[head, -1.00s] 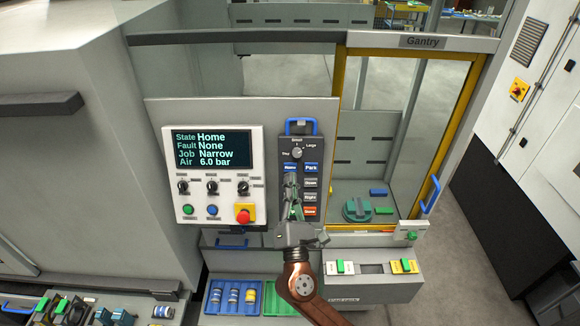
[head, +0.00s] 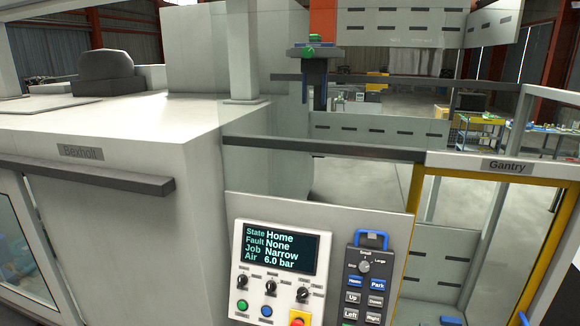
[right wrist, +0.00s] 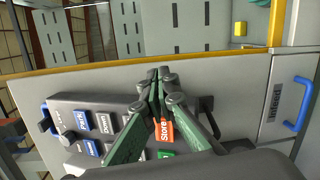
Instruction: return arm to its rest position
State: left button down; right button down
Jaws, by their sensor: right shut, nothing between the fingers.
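My right gripper (right wrist: 157,80) shows in the right wrist view with its green fingers closed together and nothing between them. It is in front of the dark pendant (right wrist: 100,100), near the orange Store button (right wrist: 164,130); I cannot tell whether it touches. In the head view the pendant (head: 352,290) hangs right of the control panel, and no gripper is in view there. The panel's screen (head: 277,249) reads State Home, Fault None, Job Narrow, Air 6.0 bar. My left gripper is not in view.
The gantry door frame with its yellow edge (head: 413,210) stands at the right. A grey rail (head: 320,147) crosses above the panel. A gantry head (head: 314,55) hangs at the back. A blue handle (right wrist: 297,103) is at the right in the wrist view.

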jog(key=s+d+f+m+g+y, duration=0.1)
jog(key=s+d+f+m+g, duration=0.3)
jog(key=s+f, duration=0.4)
jog(key=s+d+f+m+g+y, duration=0.1)
jog(key=s+d+f+m+g, duration=0.3)
jog(key=f, duration=0.7)
jog(key=s+a+f+m+g+y, duration=0.15)
jog(key=s+f+m, duration=0.3)
jog(key=s, duration=0.45)
jog(key=s+a+f+m+g+y, duration=0.1)
jog(key=s+f+m+g+y, duration=0.15)
jog(key=s+f, duration=0.5)
notch_tip(320, 180, down, 33)
jog(key=s+a+g+b, duration=0.1)
jog(key=s+a+b, duration=0.1)
jog(key=b, duration=0.6)
jog(key=s+f+b, duration=0.3)
jog(key=s+f, duration=0.7)
jog(key=f, duration=0.3)
jog(key=s+f+n+g+b, duration=0.1)
jog(key=s+f+b, duration=0.2)
jog(key=s+f, duration=0.7)
notch_tip(320, 180, down, 4)
jog(key=shift+d+r+g+y+b, duration=0.15)
jog(key=shift+g+y+b, duration=0.15)
jog(key=shift+y, duration=0.1)
